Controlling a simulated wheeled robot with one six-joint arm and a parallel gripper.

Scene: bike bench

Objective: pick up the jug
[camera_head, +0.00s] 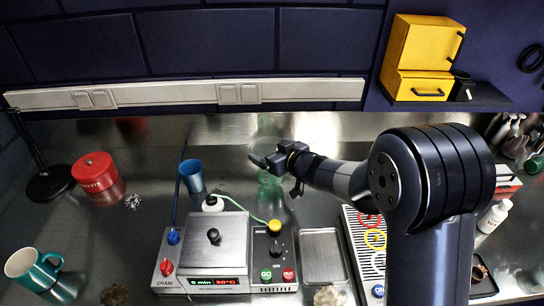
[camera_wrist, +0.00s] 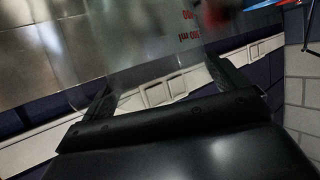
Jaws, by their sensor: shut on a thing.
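The jug is clear and hard to see. In the head view, the jug (camera_head: 266,147) shows faintly near the back of the steel bench, left of my arm, with a greenish patch below it. My gripper (camera_head: 265,163) is at the jug and shut on it. In the wrist view, the jug's clear wall (camera_wrist: 150,55) with red markings stands between the two fingers of my gripper (camera_wrist: 165,80). I cannot tell whether its base touches the bench.
A red tin (camera_head: 95,171) and a teal mug (camera_head: 32,270) are farther left. A yellow cabinet (camera_head: 422,55) hangs at the back right.

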